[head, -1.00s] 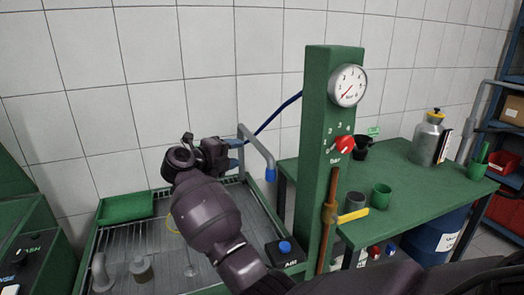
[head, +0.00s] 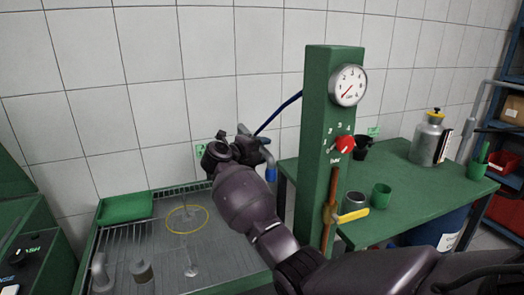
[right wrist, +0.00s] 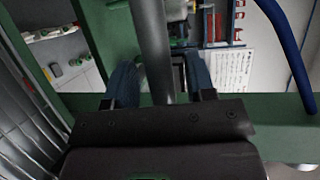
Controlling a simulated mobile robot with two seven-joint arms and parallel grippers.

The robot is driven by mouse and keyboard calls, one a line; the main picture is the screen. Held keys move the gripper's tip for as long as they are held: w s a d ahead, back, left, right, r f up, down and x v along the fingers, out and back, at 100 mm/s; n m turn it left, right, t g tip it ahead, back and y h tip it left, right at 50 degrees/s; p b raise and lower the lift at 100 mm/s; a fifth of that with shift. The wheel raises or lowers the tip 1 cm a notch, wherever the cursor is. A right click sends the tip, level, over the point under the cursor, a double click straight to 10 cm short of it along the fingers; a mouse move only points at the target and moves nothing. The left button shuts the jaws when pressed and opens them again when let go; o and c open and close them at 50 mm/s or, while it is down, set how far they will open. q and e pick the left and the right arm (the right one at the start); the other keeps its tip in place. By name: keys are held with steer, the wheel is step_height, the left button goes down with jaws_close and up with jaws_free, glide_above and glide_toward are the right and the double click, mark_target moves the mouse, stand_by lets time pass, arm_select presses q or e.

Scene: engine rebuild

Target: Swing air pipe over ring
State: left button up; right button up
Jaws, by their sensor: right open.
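The air pipe (head: 268,157) is a grey bent tube with a blue end, at the back right of the washing tray in the head view. The yellow ring (head: 187,220) lies on the tray floor, left of the pipe and apart from it. My right gripper (head: 262,147) is at the pipe, its fingers mostly hidden behind my wrist. In the right wrist view the blue fingers of my right gripper (right wrist: 160,84) stand apart, with the grey air pipe (right wrist: 150,35) passing between them. Contact cannot be told. My left gripper is not in view.
The green post (head: 318,120) with gauge and red knob stands just right of the pipe. A blue hose (head: 280,112) runs from it. A green table (head: 420,185) with cups is further right. Grey fittings (head: 142,271) stand at the tray's front left.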

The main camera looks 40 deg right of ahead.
steer(key=shift+d, duration=0.1)
steer(key=shift+c, duration=0.6)
jaws_close()
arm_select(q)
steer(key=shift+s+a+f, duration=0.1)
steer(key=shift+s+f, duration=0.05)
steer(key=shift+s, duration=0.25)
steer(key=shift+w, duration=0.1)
arm_select(e)
steer(key=shift+f, duration=0.1)
